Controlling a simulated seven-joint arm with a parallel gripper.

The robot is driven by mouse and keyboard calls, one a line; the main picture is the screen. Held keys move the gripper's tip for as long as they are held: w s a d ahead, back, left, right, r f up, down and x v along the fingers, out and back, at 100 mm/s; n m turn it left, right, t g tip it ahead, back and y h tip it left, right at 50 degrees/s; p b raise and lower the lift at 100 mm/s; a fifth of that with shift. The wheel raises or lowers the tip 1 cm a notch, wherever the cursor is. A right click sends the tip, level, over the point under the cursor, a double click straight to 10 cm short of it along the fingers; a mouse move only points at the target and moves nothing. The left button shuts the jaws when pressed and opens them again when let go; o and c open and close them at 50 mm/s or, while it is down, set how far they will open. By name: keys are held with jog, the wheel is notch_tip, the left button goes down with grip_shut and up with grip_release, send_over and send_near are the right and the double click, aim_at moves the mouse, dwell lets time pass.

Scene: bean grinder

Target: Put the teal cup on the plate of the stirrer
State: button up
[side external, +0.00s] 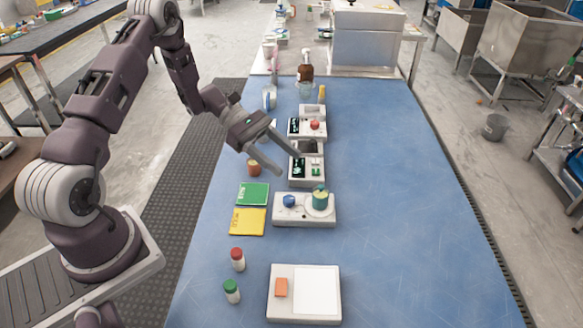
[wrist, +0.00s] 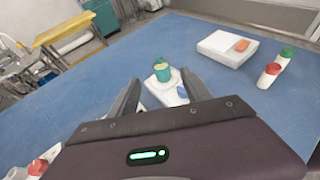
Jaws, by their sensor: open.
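The teal cup (side external: 320,198) stands upright on the round plate of the stirrer (side external: 290,218), a white box with a blue knob (side external: 289,201) at its left. The cup holds something pale, seen in the wrist view (wrist: 162,71). The stirrer's plate (wrist: 154,82) shows under the cup there. My gripper (side external: 287,163) is open and empty, above the table and farther back than the cup, apart from it. In the wrist view the cup appears beyond and between my two fingers (wrist: 163,88).
White devices (side external: 307,172) stand behind the stirrer. Green (side external: 252,193) and yellow (side external: 248,221) packets, a brown cup (side external: 254,167), and red-capped (side external: 238,260) and green-capped (side external: 232,291) bottles are at left. A white device (side external: 318,291) with an orange block is in front. The table's right side is clear.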

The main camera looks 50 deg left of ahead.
jog(key=s+d+r+m+g+y, duration=0.25)
jog(key=s+d+r+m, duration=0.2)
jog(key=r, duration=0.25)
jog(key=s+d+r+m+g+y, duration=0.1)
jog(key=s+d+r+m+y, duration=0.2)
jog(key=s+r+m, duration=0.4)
jog(key=s+a+r+m+t+y, duration=0.1)
jog(key=s+r+m+t+y, duration=0.2)
jog(key=s, duration=0.4)
jog(key=s+r+m+t+y, duration=0.3)
jog(key=s+r+m+y, duration=0.1)
jog(key=s+m, duration=0.2)
jog(key=shift+s+a+y, duration=0.35)
jog(key=shift+s, duration=0.05)
